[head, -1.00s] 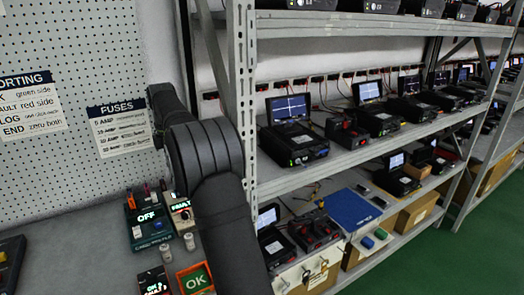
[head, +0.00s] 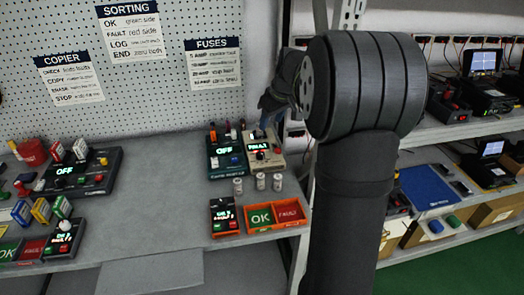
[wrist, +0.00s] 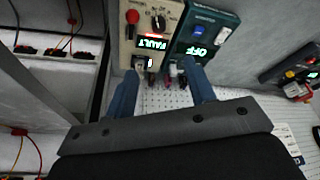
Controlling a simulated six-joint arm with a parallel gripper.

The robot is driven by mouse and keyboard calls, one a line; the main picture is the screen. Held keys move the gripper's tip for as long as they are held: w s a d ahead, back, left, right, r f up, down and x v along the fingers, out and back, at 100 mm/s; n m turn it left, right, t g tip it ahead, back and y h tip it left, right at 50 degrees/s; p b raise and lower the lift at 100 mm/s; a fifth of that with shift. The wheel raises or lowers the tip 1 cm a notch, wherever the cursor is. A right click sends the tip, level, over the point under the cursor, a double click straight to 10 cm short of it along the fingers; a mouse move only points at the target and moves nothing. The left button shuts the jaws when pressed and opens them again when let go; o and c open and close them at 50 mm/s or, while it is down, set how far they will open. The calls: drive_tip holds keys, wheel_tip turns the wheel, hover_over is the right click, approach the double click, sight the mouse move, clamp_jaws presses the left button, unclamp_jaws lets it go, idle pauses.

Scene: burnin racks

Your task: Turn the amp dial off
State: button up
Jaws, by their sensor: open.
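A beige box (head: 262,158) stands on the bench beneath the pegboard, with a lit green display that reads FAULT in the wrist view. In the wrist view the box (wrist: 172,16) has a black dial knob (wrist: 158,22), probably the amp dial, and a red knob (wrist: 132,17) beside it. The dial's labels are too small to read. My gripper (wrist: 164,66) is open, with its two blue fingers apart and nothing held between them. It hangs at the back of the beige box, apart from the dial. In the head view my gripper (head: 270,112) is partly hidden by my arm.
A teal box (head: 226,155) reading OFF stands close beside the beige one. Small grey cylinders (head: 260,182), an orange tray (head: 275,230) marked OK and FAULT, and a small dark box (head: 223,216) lie in front. Metal shelving (head: 440,140) stands right. The bench middle is clear.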

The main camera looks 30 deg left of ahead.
sight(260, 153)
drive_tip(key=shift+m, duration=0.7)
drive_tip(key=x, duration=1.7)
drive_tip(key=shift+d+f, duration=0.2)
drive_tip(key=shift+f, duration=0.1)
drive_tip(key=c, duration=1)
